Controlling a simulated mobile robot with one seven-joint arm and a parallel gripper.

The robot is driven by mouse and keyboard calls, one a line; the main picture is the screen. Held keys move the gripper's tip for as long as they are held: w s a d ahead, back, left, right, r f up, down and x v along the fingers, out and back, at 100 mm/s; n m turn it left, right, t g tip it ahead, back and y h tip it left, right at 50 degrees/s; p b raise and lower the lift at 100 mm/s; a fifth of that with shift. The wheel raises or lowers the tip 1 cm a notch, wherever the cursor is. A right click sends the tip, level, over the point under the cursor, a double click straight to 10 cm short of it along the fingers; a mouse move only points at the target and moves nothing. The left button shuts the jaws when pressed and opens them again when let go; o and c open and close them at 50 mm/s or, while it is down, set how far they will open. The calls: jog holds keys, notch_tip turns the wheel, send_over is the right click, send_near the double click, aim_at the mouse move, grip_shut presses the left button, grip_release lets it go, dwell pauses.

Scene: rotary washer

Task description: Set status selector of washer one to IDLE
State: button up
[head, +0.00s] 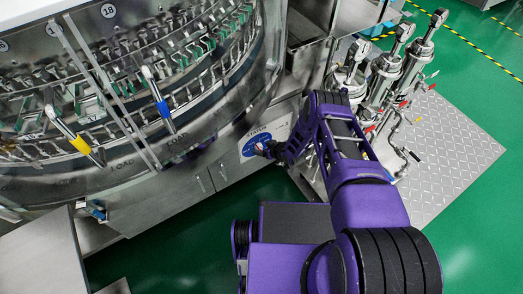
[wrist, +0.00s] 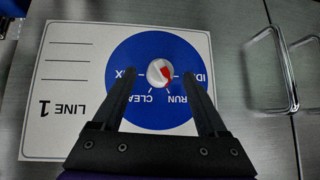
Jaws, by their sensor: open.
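The status selector is a small white round knob (wrist: 157,72) with a red mark on its lower right side. It sits at the centre of a blue dial disc (wrist: 150,45) on a white label marked LINE 1 (wrist: 62,75), seen upside down in the wrist view. IDLE is printed at right, RUN at lower right, CLEAN at the bottom, partly cut off by a finger. The red mark seems to face RUN. My gripper (wrist: 158,76) is open, one finger on each side of the knob, with gaps visible. In the head view my gripper (head: 265,151) is at the label (head: 277,127).
The label is on a steel cabinet front below the big washer drum (head: 170,90). A metal bar handle (wrist: 276,75) stands out to the right of the label in the wrist view. Steel cylinders (head: 383,75) with pipes stand right of my arm. Green floor is open at far right.

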jog(key=shift+x, duration=0.8)
grip_shut()
